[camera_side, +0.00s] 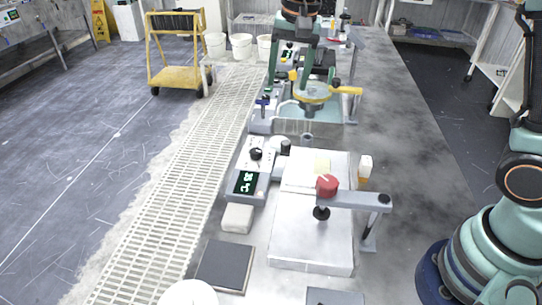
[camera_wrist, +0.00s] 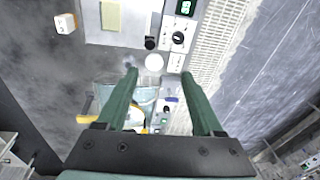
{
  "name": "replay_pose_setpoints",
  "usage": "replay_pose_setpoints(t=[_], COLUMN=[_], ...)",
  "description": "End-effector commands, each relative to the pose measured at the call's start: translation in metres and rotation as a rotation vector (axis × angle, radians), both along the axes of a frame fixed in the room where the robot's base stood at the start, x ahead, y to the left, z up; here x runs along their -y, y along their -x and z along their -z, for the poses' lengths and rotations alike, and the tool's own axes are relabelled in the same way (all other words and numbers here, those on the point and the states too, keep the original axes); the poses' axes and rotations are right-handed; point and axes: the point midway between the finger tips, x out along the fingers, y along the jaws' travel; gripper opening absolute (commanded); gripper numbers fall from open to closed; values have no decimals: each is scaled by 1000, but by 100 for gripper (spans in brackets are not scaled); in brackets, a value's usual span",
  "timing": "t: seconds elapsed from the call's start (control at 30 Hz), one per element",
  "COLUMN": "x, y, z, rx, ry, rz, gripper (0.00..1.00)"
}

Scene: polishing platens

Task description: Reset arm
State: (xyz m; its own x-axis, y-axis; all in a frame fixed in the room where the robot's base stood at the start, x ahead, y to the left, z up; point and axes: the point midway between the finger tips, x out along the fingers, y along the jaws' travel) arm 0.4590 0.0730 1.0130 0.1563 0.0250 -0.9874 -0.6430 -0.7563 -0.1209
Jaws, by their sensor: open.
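My gripper (camera_side: 292,76) hangs from above at the top middle of the side view, its two green fingers spread apart with nothing between them. In the wrist view my gripper (camera_wrist: 160,74) is also open, with the fingertips over the bench near a white round piece (camera_wrist: 154,62). A polishing basin with a yellow ring (camera_side: 312,92) stands close to the fingers in the side view; how far the fingers are above it I cannot tell. In the wrist view the basin (camera_wrist: 142,100) is partly hidden behind the fingers and the gripper's dark mount.
A metal plate (camera_side: 310,235) with a red-capped arm (camera_side: 327,186) stands nearer the side camera. Beside it are a control box (camera_side: 252,182), a small white-and-orange bottle (camera_side: 365,168) and a dark flat pad (camera_side: 225,265). Bare bench (camera_side: 410,150) lies to the right.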

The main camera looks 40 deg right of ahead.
Motion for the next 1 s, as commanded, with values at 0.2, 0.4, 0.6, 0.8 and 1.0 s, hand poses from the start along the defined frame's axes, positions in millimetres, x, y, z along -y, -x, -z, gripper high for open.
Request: replay_pose_setpoints(t=[0.2, 0.4, 0.6, 0.8, 1.0], x=[28, 49, 64, 72, 74], y=[51, 100, 144, 168, 174], z=[-29, -35, -25, -12, -7], rx=[108, 198, 277, 321, 329], ry=[38, 98, 176, 236, 252], rz=[-194, -372, -537, -643, -673], gripper=[69, 69, 69, 69, 69])
